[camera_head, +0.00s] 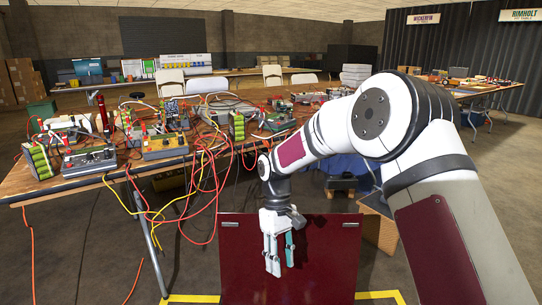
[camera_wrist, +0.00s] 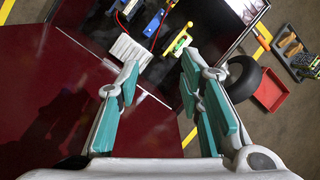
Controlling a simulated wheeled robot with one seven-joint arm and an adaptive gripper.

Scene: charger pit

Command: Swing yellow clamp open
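The yellow clamp (camera_wrist: 180,43) shows in the wrist view as a small yellow piece inside a dark-walled pit (camera_wrist: 205,62), just beyond my fingertips. It looks narrow and slanted, and I cannot tell its exact position. My gripper (camera_wrist: 160,70) has teal pads spread apart with nothing between them. The clamp lies ahead of the gap, nearer the right finger, with no visible contact. In the head view my gripper (camera_head: 279,254) hangs pointing down in front of a maroon panel (camera_head: 325,265). The clamp is not visible there.
In the wrist view a white ribbed block (camera_wrist: 130,50), red and blue parts and cables share the pit. A black round thing (camera_wrist: 242,78) and red tray (camera_wrist: 271,91) lie right. A cluttered workbench (camera_head: 100,176) with dangling cables stands left in the head view.

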